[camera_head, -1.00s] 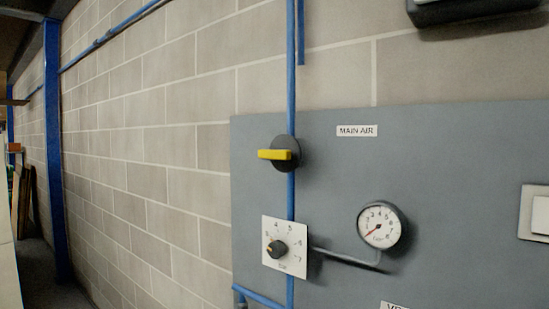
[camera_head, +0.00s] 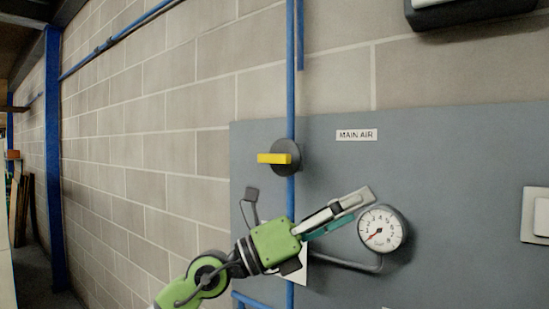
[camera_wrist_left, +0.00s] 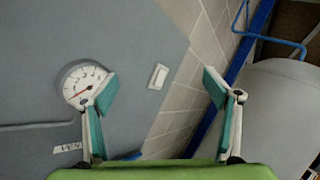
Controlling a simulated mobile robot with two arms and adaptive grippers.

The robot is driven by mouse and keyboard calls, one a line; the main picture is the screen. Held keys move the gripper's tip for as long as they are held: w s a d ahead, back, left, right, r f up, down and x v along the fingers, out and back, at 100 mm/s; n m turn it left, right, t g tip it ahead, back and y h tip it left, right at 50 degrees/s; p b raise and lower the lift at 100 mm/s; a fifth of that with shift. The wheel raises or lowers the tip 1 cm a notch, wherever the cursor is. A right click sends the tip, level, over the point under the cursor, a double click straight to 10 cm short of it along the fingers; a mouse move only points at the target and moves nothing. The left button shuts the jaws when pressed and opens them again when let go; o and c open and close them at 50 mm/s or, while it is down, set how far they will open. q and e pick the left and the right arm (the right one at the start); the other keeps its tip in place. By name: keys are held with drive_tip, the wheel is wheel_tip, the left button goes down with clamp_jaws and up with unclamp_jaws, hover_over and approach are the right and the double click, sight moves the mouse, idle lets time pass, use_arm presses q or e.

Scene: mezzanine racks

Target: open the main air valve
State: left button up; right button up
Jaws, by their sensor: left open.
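The main air valve has a yellow handle (camera_head: 274,158) on a dark round disc (camera_head: 288,156), mounted on the vertical blue pipe (camera_head: 291,60). The handle lies horizontal, across the pipe. The "MAIN AIR" label (camera_head: 357,135) is up and to its right. My left gripper (camera_head: 348,207) is open and empty, below and right of the valve in the head view, its fingers pointing right towards the gauge. In the left wrist view its two fingers (camera_wrist_left: 160,88) stand wide apart with nothing between them; the valve is not seen there. My right gripper is not in view.
A round pressure gauge (camera_head: 382,228) sits beside the fingertips, needle near the low end; it also shows in the wrist view (camera_wrist_left: 86,84). My left gripper hides most of the white dial plate (camera_head: 322,272). A white switch (camera_head: 539,214) is at right. The space before the valve handle is clear.

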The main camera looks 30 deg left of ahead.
use_arm(q)
drive_tip(key=w+a+r+m+y, duration=0.1)
drive_tip(key=a+r+y, duration=0.1)
drive_tip(key=a+y, duration=0.15)
drive_tip(key=w+a+r+y, duration=0.1)
drive_tip(key=a+r+y, duration=0.15)
drive_tip(key=a, duration=0.25)
drive_tip(key=n+t+y, duration=0.2)
drive_tip(key=n+y, duration=0.1)
drive_tip(key=y, duration=0.6)
approach(271, 155)
drive_tip(key=w+p, duration=0.2)
drive_tip(key=w, duration=0.1)
drive_tip(key=w+p, duration=0.2)
drive_tip(key=w, duration=0.1)
drive_tip(key=w+p, duration=0.2)
drive_tip(key=w, duration=0.2)
drive_tip(key=shift+d+f, duration=0.15)
drive_tip(key=shift+d, duration=0.2)
drive_tip(key=shift+w+f, duration=0.15)
drive_tip(key=shift+w, duration=0.5)
drive_tip(key=c, duration=1.1)
